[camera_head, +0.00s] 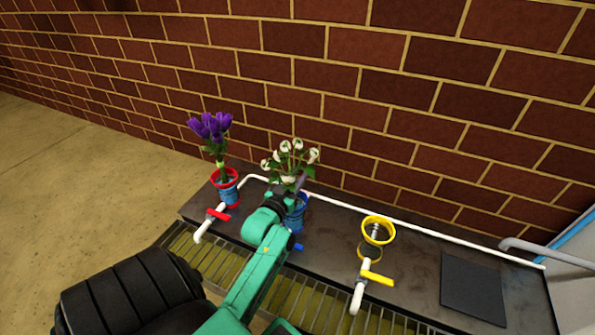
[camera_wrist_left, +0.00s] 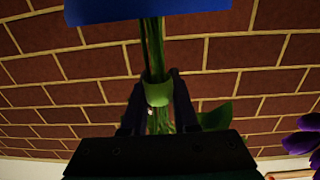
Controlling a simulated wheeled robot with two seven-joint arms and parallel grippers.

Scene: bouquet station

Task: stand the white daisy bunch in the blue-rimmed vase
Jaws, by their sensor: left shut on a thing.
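The white daisy bunch (camera_head: 291,158) is upright above the blue-rimmed vase (camera_head: 296,212), with its white heads and leaves showing. My left gripper (camera_head: 300,184) is beside it at the vase top, partly hiding both. In the left wrist view, the left gripper (camera_wrist_left: 158,92) is shut on the daisy bunch at its green band (camera_wrist_left: 157,94). There the stems run up to a blue surface (camera_wrist_left: 150,10), which looks like the vase, and their ends are hidden. I cannot tell how deep they reach. My right gripper is not in view.
A purple bunch (camera_head: 210,128) stands in the red-rimmed vase (camera_head: 224,178) to the left. The empty-looking yellow-rimmed vase (camera_head: 378,230) and a dark square mat (camera_head: 473,287) are to the right. A white pipe (camera_head: 400,220) runs along the back; red and yellow taps are at the front.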

